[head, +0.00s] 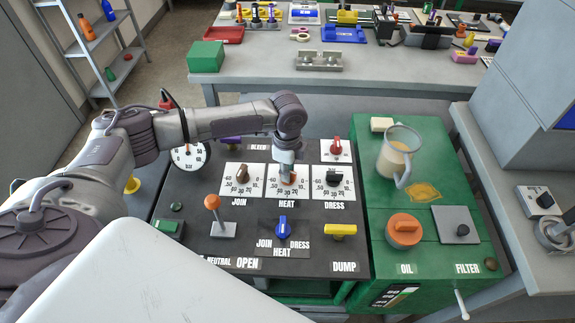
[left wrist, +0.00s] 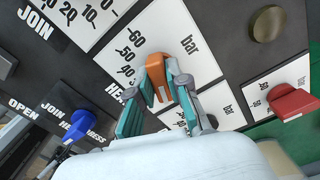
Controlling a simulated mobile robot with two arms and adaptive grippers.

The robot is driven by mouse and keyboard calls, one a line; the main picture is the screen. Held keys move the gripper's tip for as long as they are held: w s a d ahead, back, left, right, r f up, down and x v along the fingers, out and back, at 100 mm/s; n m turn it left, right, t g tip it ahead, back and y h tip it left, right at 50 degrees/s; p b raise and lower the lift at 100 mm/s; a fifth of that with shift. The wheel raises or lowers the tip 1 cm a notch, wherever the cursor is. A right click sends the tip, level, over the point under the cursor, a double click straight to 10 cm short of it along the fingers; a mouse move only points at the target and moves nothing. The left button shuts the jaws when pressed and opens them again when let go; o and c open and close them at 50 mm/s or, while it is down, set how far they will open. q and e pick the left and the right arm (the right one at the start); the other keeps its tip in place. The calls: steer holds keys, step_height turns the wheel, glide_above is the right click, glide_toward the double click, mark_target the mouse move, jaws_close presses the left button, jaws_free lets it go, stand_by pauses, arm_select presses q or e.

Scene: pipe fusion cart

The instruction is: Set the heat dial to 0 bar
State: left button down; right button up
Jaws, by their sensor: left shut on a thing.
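The heat dial is an orange knob (left wrist: 157,67) on a white scale plate (head: 274,191) marked HEAT, in the middle of the dark panel. My left gripper (head: 287,170) reaches down onto it from above. In the left wrist view, the teal fingers of this gripper (left wrist: 159,92) are shut on the orange knob, one on each side. The numbers 60 and 50 show beside the knob; the fingers hide part of the scale, and I cannot read the exact setting. My right gripper is not in view.
The brown join dial (head: 242,174) and black dress dial (head: 333,177) flank the heat dial closely. A red knob (head: 336,146) stands behind, and a blue selector (head: 283,228) and orange-topped lever (head: 213,204) stand in front. A green cabinet with a jug (head: 398,150) is at right.

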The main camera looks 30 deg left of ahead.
arm_select(q)
steer(key=n+p, duration=0.2)
steer(key=p, duration=0.1)
steer(key=shift+d+r+n, duration=0.1)
steer(key=shift+r+n, duration=0.1)
steer(key=shift+n, duration=0.1)
steer(key=shift+f+n+p, duration=0.2)
steer(key=shift+n+p, duration=0.6)
steer(key=shift+p, duration=0.25)
steer(key=c, duration=1.1)
jaws_free()
steer(key=shift+w, duration=0.15)
steer(key=shift+r, duration=0.2)
step_height(320, 180, up, 12)
steer(key=shift+f, duration=0.2)
